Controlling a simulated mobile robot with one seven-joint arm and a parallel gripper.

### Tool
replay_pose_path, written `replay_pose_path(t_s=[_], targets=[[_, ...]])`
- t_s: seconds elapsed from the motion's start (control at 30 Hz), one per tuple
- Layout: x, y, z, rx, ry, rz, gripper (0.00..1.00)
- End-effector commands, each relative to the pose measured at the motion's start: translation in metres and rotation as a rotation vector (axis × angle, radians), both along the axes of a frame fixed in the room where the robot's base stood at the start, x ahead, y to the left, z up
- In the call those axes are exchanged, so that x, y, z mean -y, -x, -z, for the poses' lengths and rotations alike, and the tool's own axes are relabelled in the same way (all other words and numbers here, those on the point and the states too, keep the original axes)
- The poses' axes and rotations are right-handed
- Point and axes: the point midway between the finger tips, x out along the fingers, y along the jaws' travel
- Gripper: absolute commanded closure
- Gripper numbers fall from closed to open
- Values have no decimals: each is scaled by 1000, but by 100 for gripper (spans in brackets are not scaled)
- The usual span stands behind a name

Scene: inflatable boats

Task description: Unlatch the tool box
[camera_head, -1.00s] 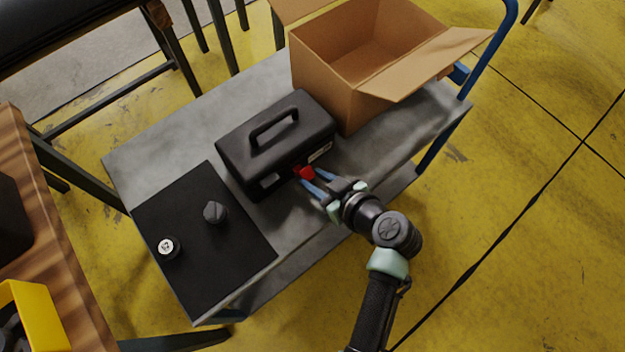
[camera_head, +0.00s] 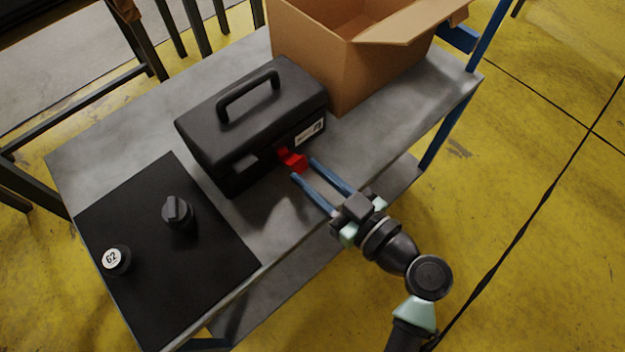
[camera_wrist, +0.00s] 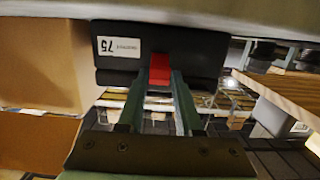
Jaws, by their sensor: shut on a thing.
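The black tool box (camera_head: 250,122) stands lid down on the grey cart top, its handle (camera_head: 248,92) upright. Its red latch (camera_head: 291,159) is on the front side, below and left of a white label (camera_head: 310,132). My gripper (camera_head: 303,169) reaches in from the lower right, with its blue fingers at the latch. In the wrist view the tool box (camera_wrist: 200,55) is upside down, and the red latch (camera_wrist: 160,70) sits between the fingertips (camera_wrist: 162,78). My gripper is shut on the latch. The exact contact is hard to see in the head view.
An open cardboard box (camera_head: 345,60) stands behind the tool box on the cart (camera_head: 420,100). A black mat (camera_head: 165,270) at the cart's left end holds a black knob (camera_head: 177,211) and a round piece marked 62 (camera_head: 116,259). The blue cart handle (camera_head: 490,35) rises at right.

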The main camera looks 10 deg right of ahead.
Motion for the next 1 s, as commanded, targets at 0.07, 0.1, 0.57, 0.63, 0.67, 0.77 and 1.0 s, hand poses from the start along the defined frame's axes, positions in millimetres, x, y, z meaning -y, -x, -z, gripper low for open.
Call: replay_pose_path(t_s=[0.07,0.1,0.57,0.63,0.67,0.77,1.0], targets=[[0,0,3,7,-5,-1,100],[0,0,3,10,-7,-1,100],[-1,0,1,15,-13,-3,100],[-1,0,1,15,-13,-3,55],[-1,0,1,15,-13,-2,50],[-1,0,1,15,-12,-2,35],[0,0,1,15,-12,-1,35]])
